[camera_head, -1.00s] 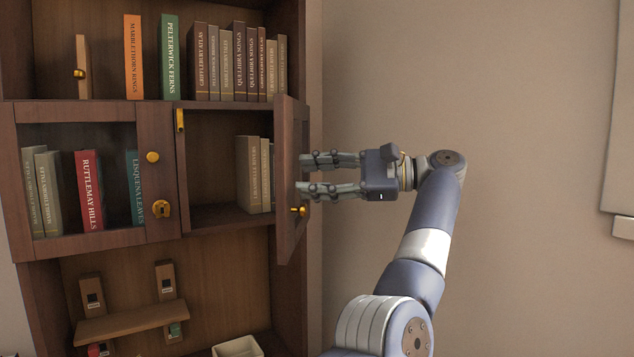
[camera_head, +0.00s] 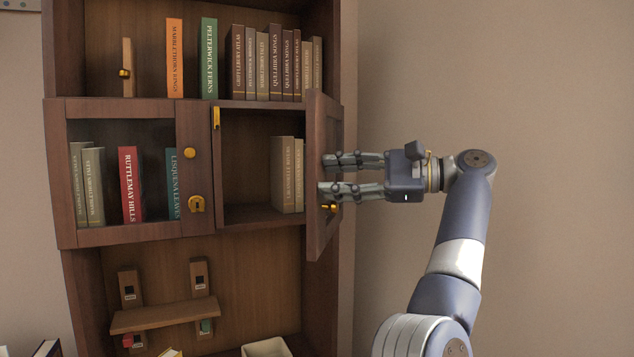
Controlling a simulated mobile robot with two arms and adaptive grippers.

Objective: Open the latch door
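The right-hand cabinet door (camera_head: 323,120) stands swung open, nearly edge-on to me, with its compartment (camera_head: 248,160) exposed. A small brass knob (camera_head: 331,209) shows low on the door.
The left glazed door (camera_head: 122,226) is closed, with a brass knob (camera_head: 190,153) and a keyhole plate (camera_head: 196,203). Books fill part of the upper shelf (camera_head: 275,65). A small wooden rack (camera_head: 165,315) stands below. The wall at right is bare around my arm.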

